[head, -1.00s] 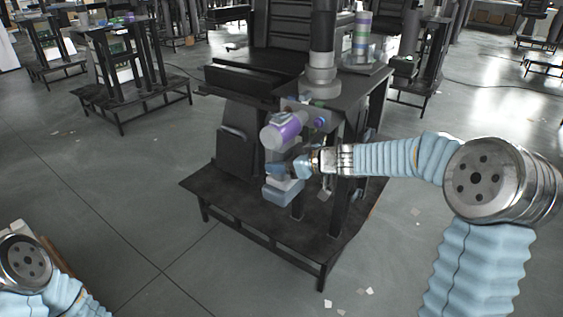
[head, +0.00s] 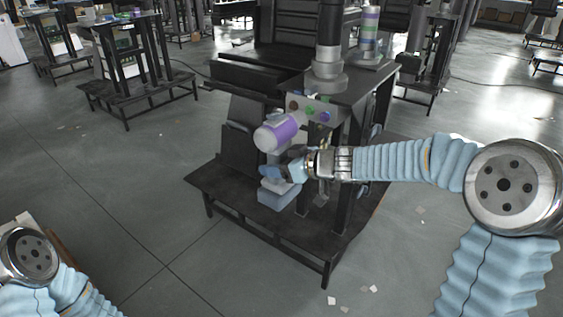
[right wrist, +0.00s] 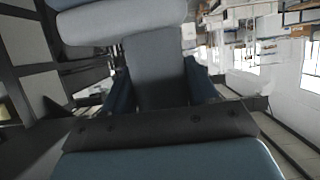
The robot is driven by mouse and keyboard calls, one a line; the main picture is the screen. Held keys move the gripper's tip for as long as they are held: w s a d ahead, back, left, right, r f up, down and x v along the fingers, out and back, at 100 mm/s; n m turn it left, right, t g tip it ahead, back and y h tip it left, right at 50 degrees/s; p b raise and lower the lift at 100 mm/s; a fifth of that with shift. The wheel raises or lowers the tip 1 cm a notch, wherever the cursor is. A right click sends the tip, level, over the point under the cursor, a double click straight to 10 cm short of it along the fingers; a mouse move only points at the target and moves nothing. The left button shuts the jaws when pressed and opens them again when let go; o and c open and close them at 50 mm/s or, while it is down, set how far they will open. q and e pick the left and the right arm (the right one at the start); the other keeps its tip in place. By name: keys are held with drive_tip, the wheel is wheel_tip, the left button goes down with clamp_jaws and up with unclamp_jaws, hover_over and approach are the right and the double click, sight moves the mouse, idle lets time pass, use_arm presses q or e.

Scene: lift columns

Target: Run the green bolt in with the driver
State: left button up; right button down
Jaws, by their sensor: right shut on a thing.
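The driver (head: 278,133), with a grey and purple body and a blue-grey foot (head: 277,197), is in my right gripper (head: 290,172), which is shut on its handle. In the right wrist view the grey handle (right wrist: 158,72) stands between the two fingers (right wrist: 160,95). The green bolt (head: 310,111) is in the grey plate (head: 339,108) on the column, between a brown bolt (head: 293,106) and a blue bolt (head: 325,117). The driver's nose is close to the plate, left of and below the green bolt. I cannot tell whether they touch. My left gripper is out of view.
The dark lift column stands on a low platform (head: 240,205). A bench top (head: 365,80) beside it bears a striped cylinder (head: 369,30). More stands (head: 125,60) are behind.

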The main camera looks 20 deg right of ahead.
drive_tip(key=shift+s+a+r, duration=0.1)
drive_tip(key=shift+s+a, duration=0.1)
drive_tip(key=shift+a, duration=0.1)
drive_tip(key=s+a, duration=0.1)
drive_tip(key=s+a+b, duration=0.1)
drive_tip(key=a, duration=0.1)
drive_tip(key=shift+s, duration=0.25)
idle(0.3)
